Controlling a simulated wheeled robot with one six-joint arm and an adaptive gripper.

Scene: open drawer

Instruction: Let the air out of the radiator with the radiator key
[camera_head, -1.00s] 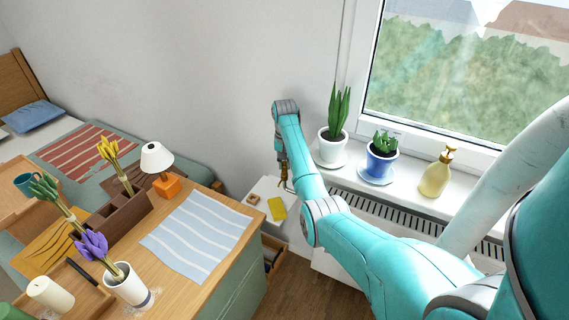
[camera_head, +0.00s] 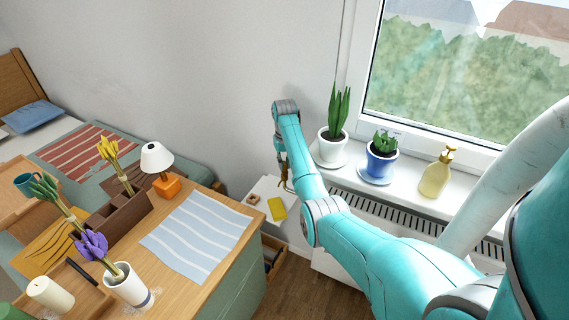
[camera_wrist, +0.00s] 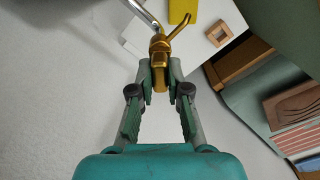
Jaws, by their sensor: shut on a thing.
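My gripper (camera_wrist: 160,76) is shut on a brass-coloured key (camera_wrist: 159,50) with a forked, wing-like end, seen in the wrist view. In the head view my gripper (camera_head: 285,177) hangs beside the left end of the window sill, over the white surface. The radiator (camera_head: 405,216) shows as a slotted grille under the sill; my arm covers part of it. A bent chrome pipe (camera_wrist: 143,12) reaches close to the key's end in the wrist view. I cannot tell whether they touch, and I cannot make out a bleed valve.
A yellow item (camera_head: 278,209) and a small wooden square (camera_head: 254,199) lie on the white stand below my gripper. On the sill are a white pot (camera_head: 333,146), a blue pot (camera_head: 381,164) and a soap dispenser (camera_head: 435,177). A drawer (camera_head: 272,250) stands open below.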

